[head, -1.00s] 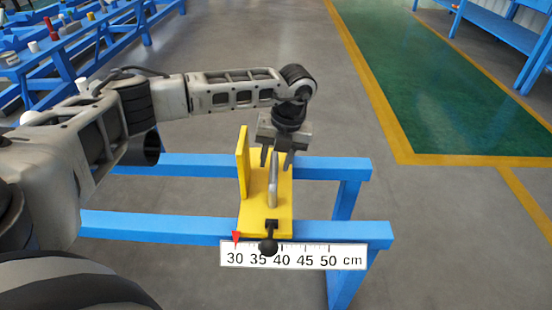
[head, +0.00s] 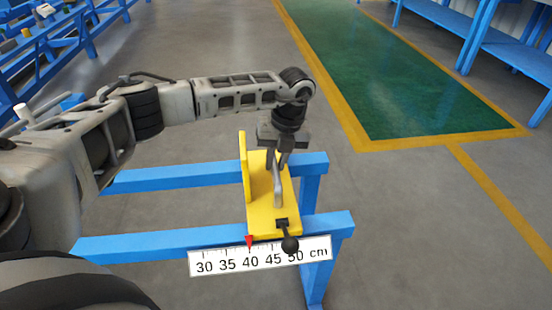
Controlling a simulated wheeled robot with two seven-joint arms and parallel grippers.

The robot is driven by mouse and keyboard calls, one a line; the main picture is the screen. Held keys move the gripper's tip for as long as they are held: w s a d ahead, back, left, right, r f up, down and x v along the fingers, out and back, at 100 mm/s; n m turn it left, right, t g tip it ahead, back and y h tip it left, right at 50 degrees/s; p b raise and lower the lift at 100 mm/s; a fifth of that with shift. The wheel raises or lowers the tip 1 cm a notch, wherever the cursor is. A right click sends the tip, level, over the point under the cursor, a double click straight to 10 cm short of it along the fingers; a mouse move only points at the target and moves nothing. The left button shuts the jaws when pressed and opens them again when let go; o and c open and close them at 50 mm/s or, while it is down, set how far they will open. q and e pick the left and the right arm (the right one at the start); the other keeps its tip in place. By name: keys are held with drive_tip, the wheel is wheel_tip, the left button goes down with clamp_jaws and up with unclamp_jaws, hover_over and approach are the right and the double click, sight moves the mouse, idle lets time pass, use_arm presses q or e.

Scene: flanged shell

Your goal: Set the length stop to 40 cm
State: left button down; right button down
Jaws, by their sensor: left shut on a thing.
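The yellow length stop (head: 262,215) sits across the two blue rails, with an upright plate (head: 243,165) on its left side. Its red pointer (head: 249,242) is at the 40 mark of the white scale (head: 196,268), as near as I can see. A grey bar handle (head: 278,190) stands on the stop. My left gripper (head: 278,164) points down over the handle's far end and is shut on it. A black lever with a ball knob (head: 290,245) sticks out at the stop's front edge, and the knob hangs over the scale near 50. My right gripper is not in view.
The blue front rail (head: 150,245) and back rail (head: 150,181) run left to right and end just right of the stop. Blue benches stand far off at the upper left and upper right.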

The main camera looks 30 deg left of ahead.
use_arm(q)
drive_tip(key=shift+a, duration=0.1)
drive_tip(key=c, duration=1.3)
unclamp_jaws()
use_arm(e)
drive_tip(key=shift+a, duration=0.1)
use_arm(q)
drive_tip(key=shift+r, duration=0.15)
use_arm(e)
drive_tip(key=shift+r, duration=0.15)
use_arm(q)
drive_tip(key=r+p, duration=0.1)
drive_tip(key=r, duration=0.4)
drive_tip(key=w+d+r, duration=0.1)
drive_tip(key=r, duration=0.4)
drive_tip(key=w+d+r+p, duration=0.1)
drive_tip(key=r, duration=0.4)
drive_tip(key=shift+d+r+p, duration=0.2)
drive_tip(key=shift+d+p, duration=0.05)
drive_tip(key=shift+p, duration=0.1)
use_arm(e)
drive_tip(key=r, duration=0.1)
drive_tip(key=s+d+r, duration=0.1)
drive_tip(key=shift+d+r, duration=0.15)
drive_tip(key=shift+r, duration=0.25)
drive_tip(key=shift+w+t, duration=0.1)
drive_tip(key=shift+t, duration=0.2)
